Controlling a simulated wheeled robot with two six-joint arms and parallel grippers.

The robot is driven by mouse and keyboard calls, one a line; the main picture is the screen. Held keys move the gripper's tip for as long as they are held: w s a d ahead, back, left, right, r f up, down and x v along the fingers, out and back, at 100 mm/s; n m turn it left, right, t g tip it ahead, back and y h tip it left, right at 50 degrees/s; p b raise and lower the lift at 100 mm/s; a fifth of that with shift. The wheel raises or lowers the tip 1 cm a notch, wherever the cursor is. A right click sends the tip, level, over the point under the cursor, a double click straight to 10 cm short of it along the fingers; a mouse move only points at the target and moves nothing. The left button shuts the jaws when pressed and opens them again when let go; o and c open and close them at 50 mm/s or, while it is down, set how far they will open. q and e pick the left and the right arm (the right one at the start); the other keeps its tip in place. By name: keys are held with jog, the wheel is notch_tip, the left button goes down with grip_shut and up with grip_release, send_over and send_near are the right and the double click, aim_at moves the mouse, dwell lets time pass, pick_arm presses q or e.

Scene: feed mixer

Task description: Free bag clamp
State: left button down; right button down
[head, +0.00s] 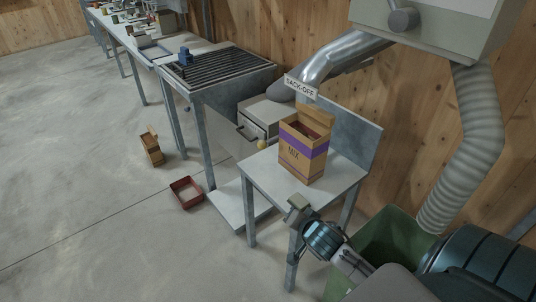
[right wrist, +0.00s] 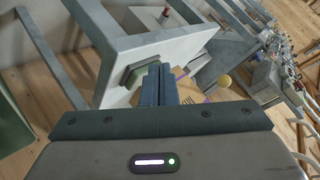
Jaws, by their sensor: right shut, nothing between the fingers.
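A brown paper sack marked MIX (head: 303,160), with a purple band, stands upright and open-topped on a small grey table (head: 265,172) below the SACK-OFF sign. No bag clamp can be clearly made out on it. My left gripper is out of view.
A slatted grate table (head: 225,72) and a long bench (head: 150,40) run back left. A green bin (head: 385,245) and a ribbed hose (head: 470,140) stand right. Floor at left is clear.

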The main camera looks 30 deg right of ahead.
aim_at(261, 143)
jog(key=w+d+r+m+t, duration=0.3)
jog(key=w+r+m+t, duration=0.1)
jog(key=w+r+m, duration=0.3)
notch_tip(261, 143, up, 3)
jog(key=shift+w+d+f+t+y+b, duration=0.1)
jog(key=shift+w+d+t+y+b, duration=0.25)
jog(key=shift+w, duration=0.6)
jog(key=x, duration=1.4)
jog(key=shift+a, duration=0.1)
jog(key=w, duration=0.3)
jog(key=shift+w+a, duration=0.1)
jog(key=shift+w, duration=0.25)
jog(key=shift+w+r, duration=0.15)
jog(key=shift+r, duration=0.15)
